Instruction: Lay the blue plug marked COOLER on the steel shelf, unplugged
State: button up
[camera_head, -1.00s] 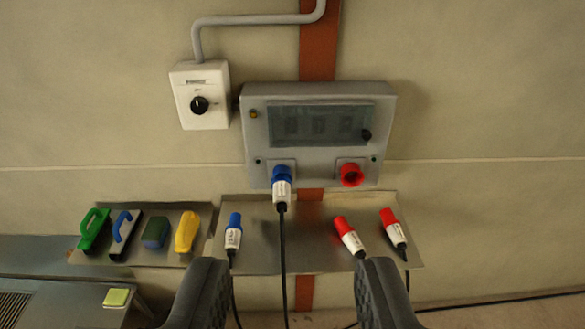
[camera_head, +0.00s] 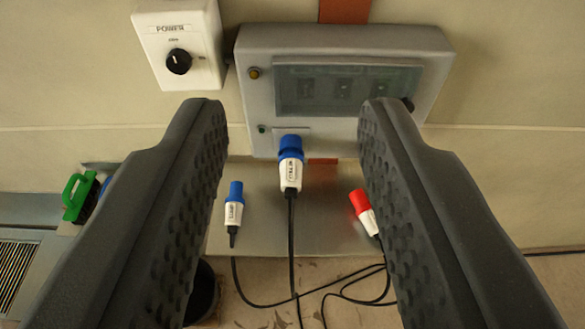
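A blue plug (camera_head: 291,172) with a white label sits upright in the blue socket at the bottom of the grey box, its black cable hanging down. A second blue plug (camera_head: 234,208) with a white label lies loose on the steel shelf (camera_head: 262,228). I cannot make out for sure which one reads COOLER. My gripper (camera_head: 291,112) is open and empty. Its two dark fingers stand wide apart on either side of the plugged-in blue plug, without visible contact. The fingers hide the shelf's ends and the box's second socket.
The grey box (camera_head: 340,45) is on the wall, with a white power switch (camera_head: 178,45) to its left. A red plug (camera_head: 364,212) lies on the shelf at right. A green-handled tool (camera_head: 78,197) is at far left. Loose cables (camera_head: 330,292) trail below. Shelf between the loose plugs is partly clear.

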jog(key=o, duration=0.4)
jog(key=shift+w, duration=0.1)
jog(key=shift+o, duration=1.2)
jog(key=shift+w+f, duration=0.15)
jog(key=shift+w, duration=0.15)
jog(key=g+p, duration=0.8)
jog(key=g, duration=0.1)
send_over(291, 178)
jog(key=s, duration=0.4)
notch_tip(291, 178, down, 34)
jog(key=shift+w+b+x, duration=0.2)
jog(key=shift+b+x, duration=0.35)
jog(key=shift+x, duration=4.05)
